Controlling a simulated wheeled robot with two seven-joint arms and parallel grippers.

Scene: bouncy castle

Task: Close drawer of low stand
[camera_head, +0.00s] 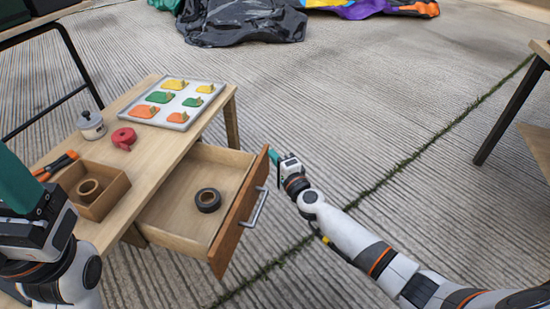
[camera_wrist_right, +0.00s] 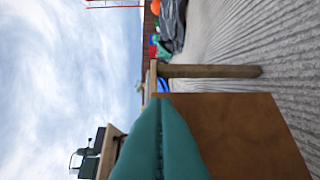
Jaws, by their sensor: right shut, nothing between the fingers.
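The low wooden stand (camera_head: 206,122) is at the left in the head view. Its drawer (camera_head: 180,217) is pulled out to the right, with a dark tape roll (camera_head: 208,200) inside. The drawer's brown front (camera_head: 236,222) has a metal handle (camera_head: 258,207). My right gripper (camera_head: 274,155) is shut and empty at the far end of the drawer front. In the right wrist view its teal fingers (camera_wrist_right: 160,140) lie together over the brown front (camera_wrist_right: 235,135); contact is unclear. My left gripper (camera_head: 16,180) is at the left edge; its jaw opening is unclear.
On the stand are a tray of colourful pieces (camera_head: 150,120), a red tape roll (camera_head: 124,138), a small lidded pot (camera_head: 91,125), orange-handled tool (camera_head: 55,166) and a wooden box (camera_head: 121,186) with a brown roll. Ribbed floor (camera_head: 360,110) lies open to the right.

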